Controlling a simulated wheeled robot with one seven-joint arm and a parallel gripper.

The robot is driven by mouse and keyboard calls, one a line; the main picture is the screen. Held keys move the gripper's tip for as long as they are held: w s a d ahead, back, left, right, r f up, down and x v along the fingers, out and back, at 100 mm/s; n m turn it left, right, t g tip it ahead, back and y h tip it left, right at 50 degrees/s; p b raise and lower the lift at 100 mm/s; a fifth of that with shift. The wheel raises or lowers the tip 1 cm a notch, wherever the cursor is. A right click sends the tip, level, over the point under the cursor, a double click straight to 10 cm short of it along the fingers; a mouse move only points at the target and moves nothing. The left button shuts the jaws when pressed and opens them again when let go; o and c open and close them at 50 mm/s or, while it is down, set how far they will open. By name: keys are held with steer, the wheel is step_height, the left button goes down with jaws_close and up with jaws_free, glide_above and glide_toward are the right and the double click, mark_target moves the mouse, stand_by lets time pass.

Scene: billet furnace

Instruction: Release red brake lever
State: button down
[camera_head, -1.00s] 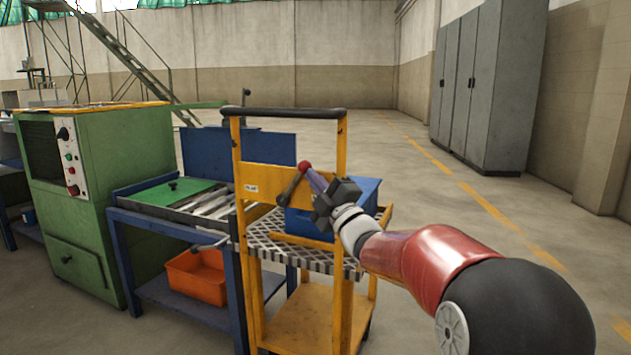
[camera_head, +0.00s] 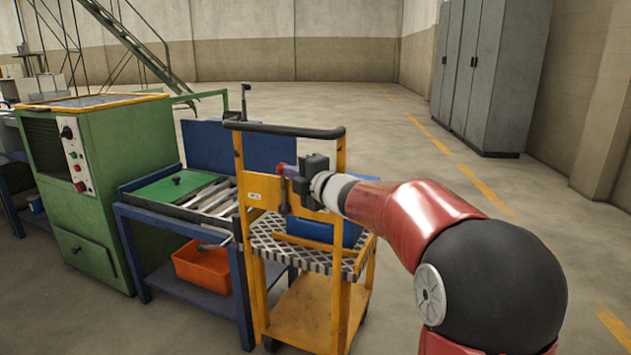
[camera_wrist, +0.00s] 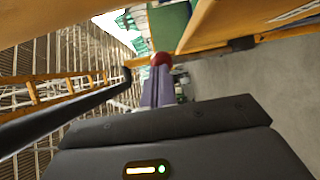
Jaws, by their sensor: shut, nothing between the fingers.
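The red knob of the brake lever (camera_head: 281,168) is at the upper part of the yellow cart (camera_head: 265,190), below its black handle. The lever's dark shaft (camera_head: 284,195) looks nearly upright. My gripper (camera_head: 289,171) is shut, with its purple fingers at the knob from the right. In the wrist view the red knob (camera_wrist: 161,59) sits right at the tips of my gripper (camera_wrist: 158,72), apparently touching. The knob is not between the fingers. The lever's shaft is hidden in the wrist view.
The cart's black handle (camera_head: 285,130) passes close above my gripper and crosses the left of the wrist view (camera_wrist: 75,105). A blue box (camera_head: 352,230) is on the cart's tread-plate shelf. A blue table (camera_head: 195,280) and green furnace (camera_head: 100,215) stand left.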

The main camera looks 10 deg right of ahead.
steer(key=shift+w+a+r, duration=0.1)
steer(key=shift+w+a, duration=0.25)
steer(key=shift+a, duration=0.05)
stand_by(0.4)
